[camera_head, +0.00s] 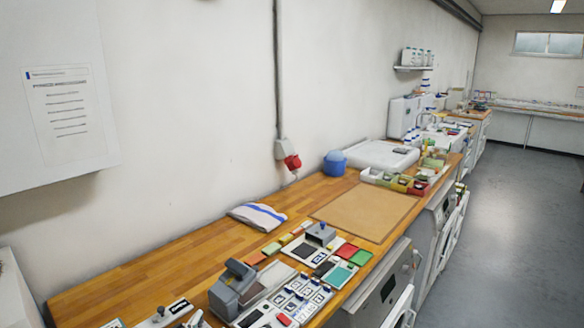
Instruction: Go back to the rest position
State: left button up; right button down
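Neither of my grippers shows in the head view, and I see no arm that I can be sure is mine. A long wooden worktop (150,272) runs from the lower left to the far right along a white wall. A grey device (233,287) stands near its front edge, beside a panel (284,304) with several small marked tiles. Small metal parts at the bottom edge are cut off and too unclear to name.
A folded cloth with blue stripes (257,216), a brown board (366,211), a blue round container (335,163) and a tray of small bins (394,181) lie on the worktop. White machines (381,300) stand under it. The grey floor (500,250) at right is clear.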

pick_arm(q)
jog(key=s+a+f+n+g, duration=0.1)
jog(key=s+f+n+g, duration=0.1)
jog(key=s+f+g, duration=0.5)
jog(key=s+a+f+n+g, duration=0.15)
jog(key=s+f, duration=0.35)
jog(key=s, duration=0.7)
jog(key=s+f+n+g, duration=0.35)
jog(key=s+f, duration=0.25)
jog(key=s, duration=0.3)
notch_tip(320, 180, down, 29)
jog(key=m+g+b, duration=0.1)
jog(key=b, duration=0.5)
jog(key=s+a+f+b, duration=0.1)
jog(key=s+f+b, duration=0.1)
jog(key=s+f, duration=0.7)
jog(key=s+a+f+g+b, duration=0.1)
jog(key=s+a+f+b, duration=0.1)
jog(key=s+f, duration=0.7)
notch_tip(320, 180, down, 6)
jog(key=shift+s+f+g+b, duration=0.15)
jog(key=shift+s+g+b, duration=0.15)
jog(key=shift+b, duration=0.15)
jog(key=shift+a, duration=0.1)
